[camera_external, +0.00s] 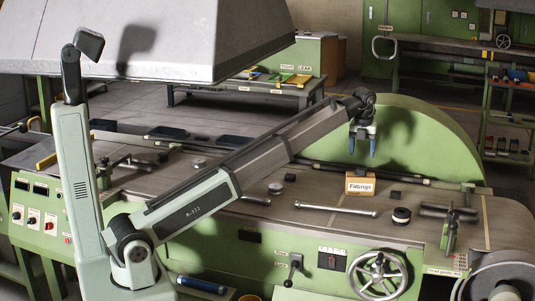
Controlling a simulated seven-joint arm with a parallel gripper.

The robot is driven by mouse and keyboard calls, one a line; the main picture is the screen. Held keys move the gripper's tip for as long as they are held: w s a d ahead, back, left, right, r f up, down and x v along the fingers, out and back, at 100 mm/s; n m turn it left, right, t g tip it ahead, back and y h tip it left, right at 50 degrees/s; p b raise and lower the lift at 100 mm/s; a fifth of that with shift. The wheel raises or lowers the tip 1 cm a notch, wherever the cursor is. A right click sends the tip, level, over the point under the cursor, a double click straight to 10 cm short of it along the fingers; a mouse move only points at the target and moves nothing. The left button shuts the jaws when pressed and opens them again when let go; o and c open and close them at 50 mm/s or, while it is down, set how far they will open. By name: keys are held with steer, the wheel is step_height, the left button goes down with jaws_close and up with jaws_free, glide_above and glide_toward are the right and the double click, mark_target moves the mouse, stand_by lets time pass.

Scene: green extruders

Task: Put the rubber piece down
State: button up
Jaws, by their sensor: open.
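My gripper (363,154) is above the workbench, pointing down with two blue fingertips apart. Nothing shows between them. Below it is a small box (360,186) with a printed label, and a small dark piece (363,172) sits at the top of the box. It is apart from the fingertips. A second small dark block (394,196) lies just right of the box, and another (290,178) lies to its left. I cannot tell which of these dark pieces is the rubber piece.
A large green curved housing (425,135) rises behind the gripper. A handwheel (378,274) is on the front. Bare bench top shows left of the box.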

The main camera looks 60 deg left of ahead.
steer(key=shift+s+d+r, duration=0.15)
steer(key=shift+r, duration=1.15)
steer(key=shift+s+d+r, duration=0.1)
steer(key=shift+r, duration=1.15)
